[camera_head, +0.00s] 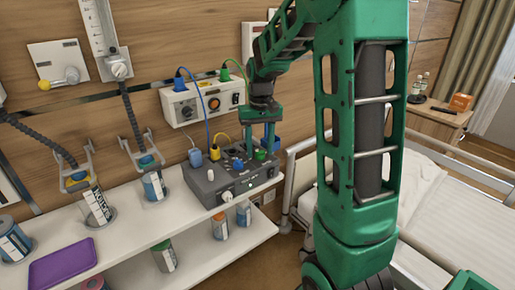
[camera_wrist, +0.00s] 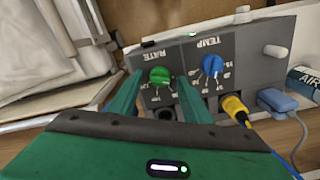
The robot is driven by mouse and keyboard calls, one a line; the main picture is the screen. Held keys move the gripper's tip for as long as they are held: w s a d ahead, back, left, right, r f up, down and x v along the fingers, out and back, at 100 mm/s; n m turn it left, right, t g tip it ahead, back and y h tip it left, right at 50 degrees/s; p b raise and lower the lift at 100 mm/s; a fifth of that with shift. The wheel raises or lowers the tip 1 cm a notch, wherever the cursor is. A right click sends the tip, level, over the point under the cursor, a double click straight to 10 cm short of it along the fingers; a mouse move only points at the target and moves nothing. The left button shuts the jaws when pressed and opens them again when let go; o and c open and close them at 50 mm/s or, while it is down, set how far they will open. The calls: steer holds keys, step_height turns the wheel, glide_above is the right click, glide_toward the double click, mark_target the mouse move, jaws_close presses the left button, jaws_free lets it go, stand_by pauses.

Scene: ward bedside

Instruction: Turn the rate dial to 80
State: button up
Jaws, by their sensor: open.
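The grey control unit (camera_head: 222,187) stands on the white shelf; its panel (camera_wrist: 262,72) also shows in the wrist view. The green dial marked RATE (camera_wrist: 159,75) is on the panel, with small scale numbers around it. Its setting is too small to read. The blue dial marked TEMP (camera_wrist: 212,66) sits to its right in the wrist view. My gripper (camera_wrist: 159,80) is open, pointing at the panel, with one finger on each side of the green dial. I cannot tell whether the fingers touch it. In the head view my gripper (camera_head: 259,150) is over the unit's right part.
A yellow plug (camera_wrist: 234,108) and a blue connector (camera_wrist: 278,99) are close to the dials. A white wall box (camera_head: 203,101) with cables is behind the unit. Canisters and a purple tray (camera_head: 62,262) are on the left shelf. The bed (camera_head: 455,195) is at right.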

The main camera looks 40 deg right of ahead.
steer(key=c, duration=1)
steer(key=shift+c, duration=0.2)
steer(key=shift+m, duration=0.3)
steer(key=m, duration=0.3)
steer(key=shift+m, duration=2.5)
steer(key=shift+a, duration=0.1)
steer(key=shift+w, duration=0.1)
steer(key=o, duration=1)
